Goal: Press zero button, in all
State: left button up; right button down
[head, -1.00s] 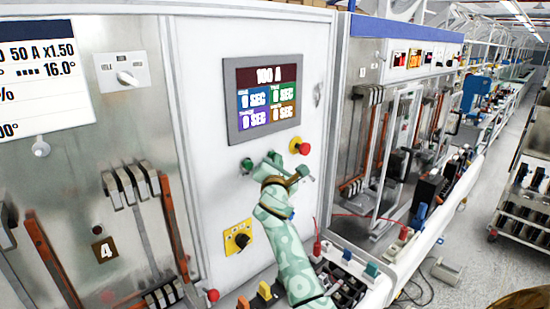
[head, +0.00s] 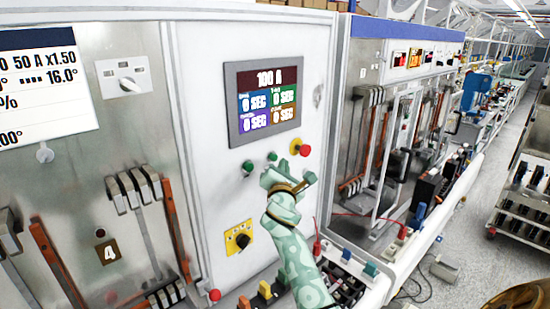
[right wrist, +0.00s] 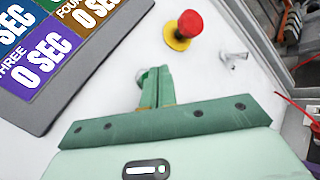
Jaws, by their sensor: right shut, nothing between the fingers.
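My right gripper (head: 268,177) is shut and empty in front of the white panel, just below a green button (head: 272,156). A second green button (head: 248,167) sits to its left. I cannot read which of them is the zero button. The display (head: 233,102) above reads 100 A, with 0 SEC in its coloured fields. My left gripper is not in view.
A red mushroom button on a yellow collar (head: 300,147) is up and right of the gripper; it also shows in the right wrist view (right wrist: 186,27). A black knob on a yellow plate (head: 239,238) is lower left. A shelf with breakers (head: 345,285) stands below right.

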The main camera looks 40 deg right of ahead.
jog(key=s+p, duration=0.2)
jog(key=s, duration=0.2)
jog(key=shift+s+d, duration=0.2)
dwell(0.8)
